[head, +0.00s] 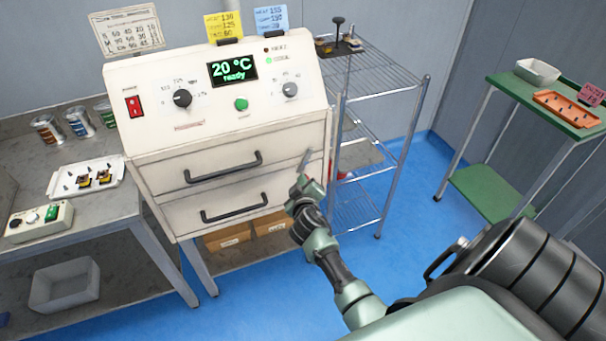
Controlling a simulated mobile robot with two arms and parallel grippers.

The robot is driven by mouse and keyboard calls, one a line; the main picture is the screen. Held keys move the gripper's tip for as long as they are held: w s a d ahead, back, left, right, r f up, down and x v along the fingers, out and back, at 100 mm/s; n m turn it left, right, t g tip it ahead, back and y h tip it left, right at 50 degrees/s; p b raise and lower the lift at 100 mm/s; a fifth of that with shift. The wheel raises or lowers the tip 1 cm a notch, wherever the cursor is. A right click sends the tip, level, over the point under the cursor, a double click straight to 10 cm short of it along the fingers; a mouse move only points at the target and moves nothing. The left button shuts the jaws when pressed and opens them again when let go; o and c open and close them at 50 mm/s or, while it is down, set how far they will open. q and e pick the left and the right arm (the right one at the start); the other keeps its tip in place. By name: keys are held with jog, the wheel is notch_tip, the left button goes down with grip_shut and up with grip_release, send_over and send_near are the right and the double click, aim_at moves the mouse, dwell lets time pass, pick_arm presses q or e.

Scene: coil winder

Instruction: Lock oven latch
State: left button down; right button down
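The cream oven (215,85) stands at centre left, its display reading "20 °C ready". Its front has two closed panels, an upper one (160,172) and a lower one (175,215), each with a dark bar handle. A small grey metal lever (305,160), which looks like the latch, slants at the right edge of the upper panel. My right gripper (306,184) is just below this lever, close to the oven's right front edge. Whether it touches the lever, and whether its fingers are apart, I cannot tell. My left gripper is not in view.
A wire shelf rack (365,62) stands close on the oven's right. A green-topped trolley (520,95) is farther right. The bench (110,225) on the left holds a white parts tray (62,192) and a control box (38,222). Blue floor (420,200) is clear between rack and trolley.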

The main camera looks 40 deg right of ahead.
pick_arm(q)
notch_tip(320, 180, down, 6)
jog(key=b, duration=0.4)
jog(key=shift+b, duration=0.35)
pick_arm(e)
jog(key=shift+d+f+n+h, duration=0.35)
jog(key=shift+f+n+h, duration=0.4)
jog(key=shift+n, duration=0.25)
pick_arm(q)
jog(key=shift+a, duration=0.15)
pick_arm(e)
jog(key=shift+r, duration=0.1)
